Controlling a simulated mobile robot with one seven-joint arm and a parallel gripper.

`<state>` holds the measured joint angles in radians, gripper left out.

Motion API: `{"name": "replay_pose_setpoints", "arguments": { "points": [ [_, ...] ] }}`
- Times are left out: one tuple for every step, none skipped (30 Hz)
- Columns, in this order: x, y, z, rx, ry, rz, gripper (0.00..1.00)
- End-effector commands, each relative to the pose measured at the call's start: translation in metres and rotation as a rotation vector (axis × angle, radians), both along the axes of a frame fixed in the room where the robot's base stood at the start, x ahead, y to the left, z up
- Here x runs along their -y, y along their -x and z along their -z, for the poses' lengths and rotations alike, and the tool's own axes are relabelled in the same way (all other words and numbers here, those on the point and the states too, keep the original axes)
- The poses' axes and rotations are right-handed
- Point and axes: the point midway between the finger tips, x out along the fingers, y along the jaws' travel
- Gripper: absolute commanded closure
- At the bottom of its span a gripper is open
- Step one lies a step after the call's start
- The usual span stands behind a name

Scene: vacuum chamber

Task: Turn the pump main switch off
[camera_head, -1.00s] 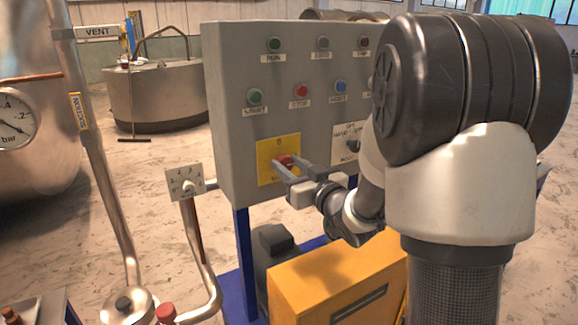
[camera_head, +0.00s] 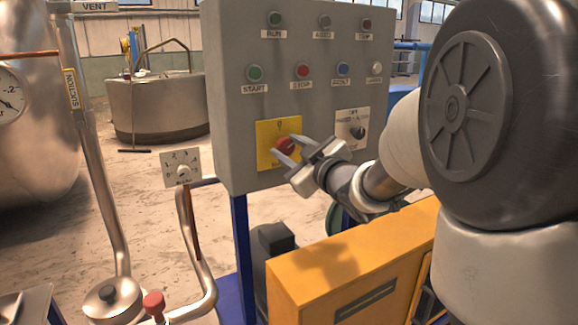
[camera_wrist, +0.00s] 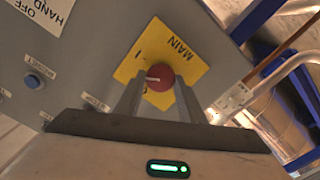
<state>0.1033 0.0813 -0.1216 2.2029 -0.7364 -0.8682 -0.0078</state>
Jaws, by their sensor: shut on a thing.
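The main switch is a round red knob (camera_head: 286,146) on a yellow plate (camera_head: 265,133), low on the grey control panel (camera_head: 226,100). My gripper (camera_head: 288,148) is shut on the knob, one finger on each side. In the wrist view the knob (camera_wrist: 160,77) sits between the fingertips (camera_wrist: 158,84). Its white pointer line points left there, and a short bar mark shows up and left of it. The word MAIN is readable on the plate (camera_wrist: 186,62). In the head view a 0 shows at the plate's top; my finger hides part of the lower lettering.
A selector (camera_head: 356,131) sits right of the knob, close to my gripper. Buttons, including a red stop (camera_head: 303,71), are above. A yellow cabinet (camera_head: 335,262) stands below my arm. A pipe-mounted dial (camera_head: 182,170) is at left.

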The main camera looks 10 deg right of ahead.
Motion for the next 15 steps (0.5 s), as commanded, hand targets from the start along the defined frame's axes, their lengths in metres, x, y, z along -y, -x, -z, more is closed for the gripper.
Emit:
{"name": "replay_pose_setpoints", "arguments": {
  "points": [
    [-0.0002, 0.0000, 0.0054, 0.020, 0.043, 0.000, 0.87],
    [-0.0004, 0.0000, 0.0059, 0.029, 0.072, 0.001, 0.87],
    [-0.0005, 0.0000, 0.0058, 0.040, 0.107, 0.001, 0.87],
    [-0.0005, 0.0001, 0.0053, 0.050, 0.134, 0.001, 0.87],
    [-0.0006, 0.0001, 0.0054, 0.058, 0.162, 0.001, 0.87],
    [-0.0007, 0.0001, 0.0059, 0.069, 0.197, 0.001, 0.87],
    [-0.0008, 0.0001, 0.0058, 0.078, 0.225, 0.001, 0.87],
    [-0.0009, 0.0002, 0.0056, 0.087, 0.251, 0.001, 0.87],
    [-0.0010, 0.0002, 0.0054, 0.099, 0.289, 0.001, 0.87],
    [-0.0011, 0.0002, 0.0055, 0.108, 0.315, 0.002, 0.87],
    [-0.0011, 0.0002, 0.0058, 0.115, 0.341, 0.001, 0.87],
    [-0.0012, 0.0003, 0.0060, 0.127, 0.379, 0.001, 0.87],
    [-0.0013, 0.0003, 0.0056, 0.137, 0.405, 0.002, 0.87],
    [-0.0014, 0.0003, 0.0053, 0.146, 0.432, 0.002, 0.87],
    [-0.0015, 0.0005, 0.0059, 0.157, 0.470, 0.001, 0.87]
  ]
}}
